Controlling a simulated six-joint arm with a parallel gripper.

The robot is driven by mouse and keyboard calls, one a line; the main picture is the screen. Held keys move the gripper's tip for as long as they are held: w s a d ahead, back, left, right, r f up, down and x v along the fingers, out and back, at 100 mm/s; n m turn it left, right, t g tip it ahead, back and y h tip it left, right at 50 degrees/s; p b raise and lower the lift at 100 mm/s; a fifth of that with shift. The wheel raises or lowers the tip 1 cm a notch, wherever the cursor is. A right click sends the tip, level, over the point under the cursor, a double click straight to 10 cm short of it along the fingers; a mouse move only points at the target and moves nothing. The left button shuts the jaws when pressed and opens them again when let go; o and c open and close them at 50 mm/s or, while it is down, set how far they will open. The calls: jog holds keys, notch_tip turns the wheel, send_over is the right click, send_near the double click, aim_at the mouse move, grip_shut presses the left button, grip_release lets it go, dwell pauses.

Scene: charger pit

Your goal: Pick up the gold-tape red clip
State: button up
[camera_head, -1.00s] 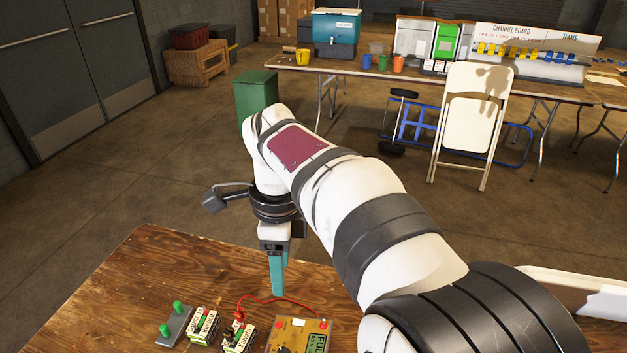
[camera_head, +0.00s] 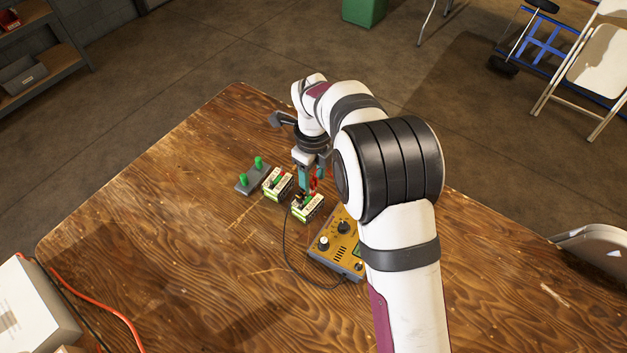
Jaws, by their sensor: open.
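My gripper (camera_head: 308,187) points down with its teal fingers close above the nearer battery block (camera_head: 309,208). It is open. A small red clip (camera_head: 314,184) shows beside the fingers, partly hidden by them; I cannot make out gold tape on it. I cannot tell whether the fingers touch it or stand around it. A second battery block (camera_head: 276,184) sits just to the left, with a bit of red on top.
A yellow tester (camera_head: 340,240) with knobs lies right of the blocks, partly behind my arm. A black lead (camera_head: 288,250) curves towards it. A grey plate with green pegs (camera_head: 252,178) stands at the left. The table's (camera_head: 190,230) left part is mostly clear.

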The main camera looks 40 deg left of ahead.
aim_at(317, 179)
jog(key=shift+f, duration=0.1)
grip_shut()
dwell(0.3)
jog(key=r, duration=0.4)
jog(key=shift+w+d+r, duration=0.15)
jog(key=shift+d+r, duration=0.15)
jog(key=shift+d, duration=0.05)
jog(key=w+d+r, duration=0.3)
jog(key=d+r, duration=0.3)
jog(key=d, duration=0.4)
jog(key=shift+d+r, duration=0.2)
jog(key=shift+d, duration=0.05)
